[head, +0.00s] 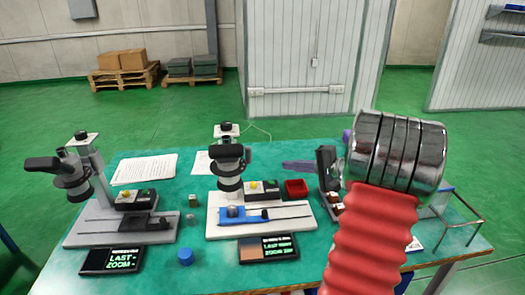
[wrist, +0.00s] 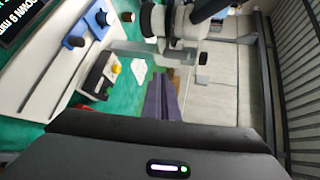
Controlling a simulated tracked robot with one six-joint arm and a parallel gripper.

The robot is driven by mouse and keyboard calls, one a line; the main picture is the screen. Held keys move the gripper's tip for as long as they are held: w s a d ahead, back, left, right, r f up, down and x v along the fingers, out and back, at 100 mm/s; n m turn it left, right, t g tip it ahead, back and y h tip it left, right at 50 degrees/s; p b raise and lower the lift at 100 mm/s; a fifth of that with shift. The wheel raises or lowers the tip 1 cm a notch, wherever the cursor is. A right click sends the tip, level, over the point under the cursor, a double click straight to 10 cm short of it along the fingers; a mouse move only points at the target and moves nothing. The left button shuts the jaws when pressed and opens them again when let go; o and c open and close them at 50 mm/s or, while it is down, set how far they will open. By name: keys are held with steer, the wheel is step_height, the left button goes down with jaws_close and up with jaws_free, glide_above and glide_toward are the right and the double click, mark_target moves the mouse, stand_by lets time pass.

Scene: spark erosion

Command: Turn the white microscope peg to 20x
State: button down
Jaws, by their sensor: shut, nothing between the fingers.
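The white microscope (head: 229,160) stands in the middle of the table, with a white base (head: 312,222) and a dark ringed head. In the wrist view its head and column (wrist: 155,22) are at the top and its white base is at the left. I cannot make out the peg or its setting. The display (head: 268,248) in front is lit, its text too small to read surely. My gripper (head: 284,164) has its purple fingers together and empty, pointing left, to the right of the microscope and apart from it. The fingers also show in the wrist view (wrist: 160,78).
A grey microscope (head: 72,178) with its own display (head: 112,260) stands at the left. A black box with a yellow knob (head: 254,187), a blue slide carriage (head: 238,214) and a red tray (head: 296,188) lie close to the white microscope. A blue cylinder (head: 185,257) stands in front.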

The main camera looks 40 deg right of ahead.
steer(key=w+d+r+n+t+y, duration=0.1)
steer(key=w+d+n+t+y, duration=0.1)
steer(key=w, duration=0.5)
steer(key=shift+w+d+y, duration=0.15)
steer(key=shift+d+y, duration=0.25)
steer(key=shift+d, duration=0.5)
steer(key=shift+w, duration=0.1)
steer(key=w+a, duration=0.6)
steer(key=shift+w+a, duration=0.2)
steer(key=shift+a, duration=0.15)
